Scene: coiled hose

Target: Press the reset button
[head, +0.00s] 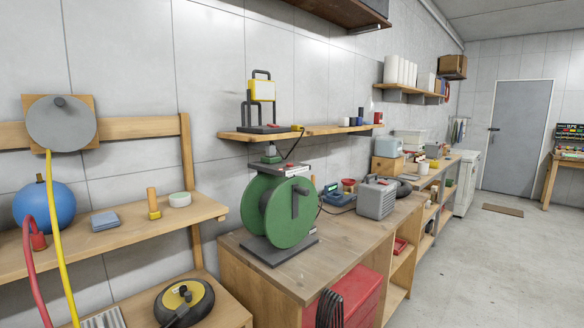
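I cannot make out a button clearly labelled as reset. A green cable reel (283,215) with a dark crank stands upright on a dark base on the wooden workbench (330,245). On top of the reel is a small pale panel (283,170) with a reddish mark, too small to read as a button. A blue device (338,199) with a green part lies behind the reel, beside a grey boxy unit (377,198). Neither of my grippers shows in the head view.
A red case (352,297) with black cable loops sits below the bench. A wall shelf (300,131) holds a yellow work light (262,91). A left shelf (130,237) holds a blue ball (45,206); red and yellow hoses hang there. Floor (475,260) at right is mostly clear.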

